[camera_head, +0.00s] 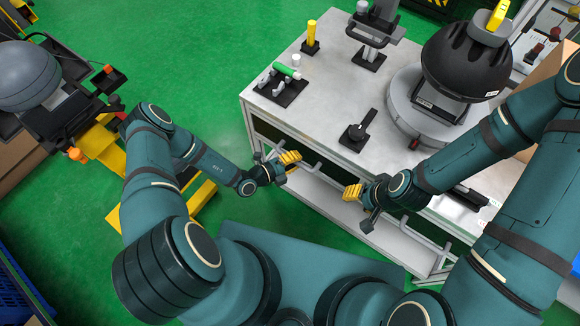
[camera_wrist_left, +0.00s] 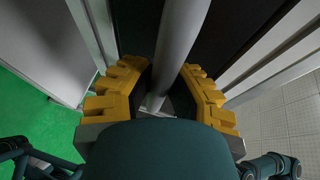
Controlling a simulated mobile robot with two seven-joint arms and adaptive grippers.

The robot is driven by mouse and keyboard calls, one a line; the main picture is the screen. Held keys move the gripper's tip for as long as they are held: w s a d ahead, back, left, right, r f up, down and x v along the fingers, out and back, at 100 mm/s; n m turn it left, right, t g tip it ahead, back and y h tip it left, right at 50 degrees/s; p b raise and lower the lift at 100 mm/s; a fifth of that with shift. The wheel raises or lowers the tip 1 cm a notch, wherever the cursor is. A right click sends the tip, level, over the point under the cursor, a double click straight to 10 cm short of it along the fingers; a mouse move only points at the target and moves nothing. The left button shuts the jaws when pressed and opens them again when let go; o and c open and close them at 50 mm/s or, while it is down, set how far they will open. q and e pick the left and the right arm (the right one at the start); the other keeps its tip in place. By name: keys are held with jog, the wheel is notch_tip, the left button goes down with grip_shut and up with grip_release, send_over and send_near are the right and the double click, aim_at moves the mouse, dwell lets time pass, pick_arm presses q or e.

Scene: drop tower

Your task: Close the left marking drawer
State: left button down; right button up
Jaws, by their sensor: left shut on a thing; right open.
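The white workbench (camera_head: 330,104) has a drawer front with a grey bar handle (camera_head: 318,160) along its near side, on the left. My left gripper (camera_head: 290,160) is at this handle, its yellow fingers shut on it. In the left wrist view the grey handle bar (camera_wrist_left: 180,50) runs between the two yellow fingers (camera_wrist_left: 165,95). My arm hides part of the drawer front, and how far the drawer stands out cannot be told. My right gripper (camera_head: 353,192) is open and empty, in front of the bench, right of the left one.
On the bench top are a black domed device (camera_head: 465,65) on a round grey base, a small black holder (camera_head: 354,138), a black tray with a green-and-white cylinder (camera_head: 284,71), and a yellow post (camera_head: 311,34). Green floor (camera_head: 200,60) is free left of the bench. A yellow-framed cart (camera_head: 98,140) stands at the far left.

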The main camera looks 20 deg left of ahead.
pick_arm(q)
jog(key=c, duration=0.9)
grip_release()
jog(key=shift+a, duration=0.1)
jog(key=v, duration=1.2)
jog(key=shift+r, duration=0.1)
